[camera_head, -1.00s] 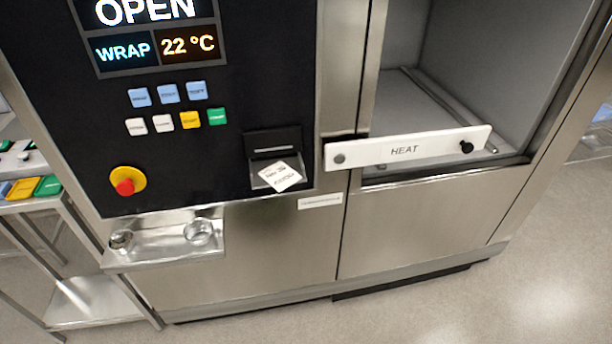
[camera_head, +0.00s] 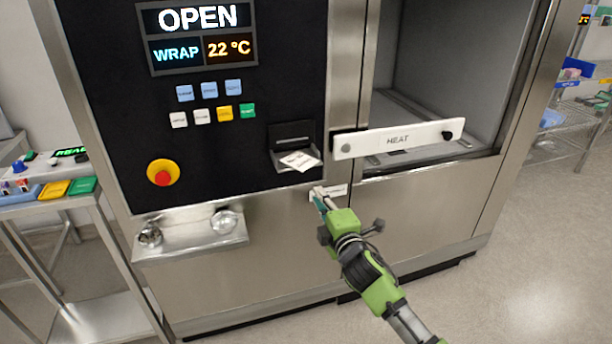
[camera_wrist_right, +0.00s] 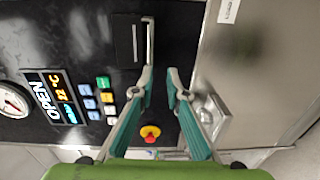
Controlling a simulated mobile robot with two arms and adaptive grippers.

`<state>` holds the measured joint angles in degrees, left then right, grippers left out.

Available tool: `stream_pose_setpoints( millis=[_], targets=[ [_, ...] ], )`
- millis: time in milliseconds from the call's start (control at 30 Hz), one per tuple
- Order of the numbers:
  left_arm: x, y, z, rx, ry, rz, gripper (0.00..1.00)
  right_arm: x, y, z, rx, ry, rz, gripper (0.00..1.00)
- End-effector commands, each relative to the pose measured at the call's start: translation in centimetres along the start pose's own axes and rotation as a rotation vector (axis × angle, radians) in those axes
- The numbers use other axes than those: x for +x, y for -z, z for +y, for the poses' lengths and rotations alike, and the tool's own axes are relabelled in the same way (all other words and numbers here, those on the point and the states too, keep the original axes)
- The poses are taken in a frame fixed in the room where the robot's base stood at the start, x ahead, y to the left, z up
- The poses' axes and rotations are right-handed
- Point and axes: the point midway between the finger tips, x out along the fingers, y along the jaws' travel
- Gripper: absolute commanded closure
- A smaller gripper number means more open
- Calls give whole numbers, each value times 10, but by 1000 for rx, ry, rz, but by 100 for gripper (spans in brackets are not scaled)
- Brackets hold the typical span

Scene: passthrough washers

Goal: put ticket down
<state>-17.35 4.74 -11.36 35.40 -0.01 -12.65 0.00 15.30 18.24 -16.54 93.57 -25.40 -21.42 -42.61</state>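The ticket (camera_head: 299,161), a small white slip with dark print, lies on the lip of the black printer slot (camera_head: 291,134) on the machine's front. My right gripper (camera_head: 319,194) is just below and right of the ticket in the head view, apart from it. In the right wrist view its two fingers (camera_wrist_right: 160,72) stand apart with nothing between them. The printer slot also shows there (camera_wrist_right: 128,42), above the left finger; I cannot make out the ticket in that view. My left gripper is not in view.
A metal ledge (camera_head: 185,250) with two round metal fittings juts out at lower left of the panel. A red emergency button (camera_head: 163,178) sits above it. A white HEAT bar (camera_head: 398,138) crosses the chamber opening. A side table (camera_head: 50,200) stands at left.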

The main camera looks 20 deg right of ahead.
Motion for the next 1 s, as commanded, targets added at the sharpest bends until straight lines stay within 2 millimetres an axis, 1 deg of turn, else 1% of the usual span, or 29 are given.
stream_pose_setpoints(
  millis=[33, 100, 167, 267, 433, 533, 667, 800, 1000],
  targets=[
    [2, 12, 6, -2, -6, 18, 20, 1, 2, 9, -15, -18, 3, 86],
    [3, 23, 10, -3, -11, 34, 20, 2, 3, 17, -28, -32, 5, 86],
    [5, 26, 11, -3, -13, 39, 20, 6, 4, 19, -32, -36, 6, 86],
    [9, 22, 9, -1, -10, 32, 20, 15, 4, 19, -31, -37, 6, 86],
    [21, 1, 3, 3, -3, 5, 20, 39, 3, 18, -29, -36, 5, 86],
    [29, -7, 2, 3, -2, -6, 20, 54, 4, 18, -28, -36, 6, 86],
    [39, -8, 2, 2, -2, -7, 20, 73, 4, 19, -28, -36, 6, 86],
    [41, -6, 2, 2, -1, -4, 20, 88, 4, 21, -28, -34, 5, 86],
    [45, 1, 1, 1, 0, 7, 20, 99, 4, 21, -27, -33, 6, 86]
  ],
)
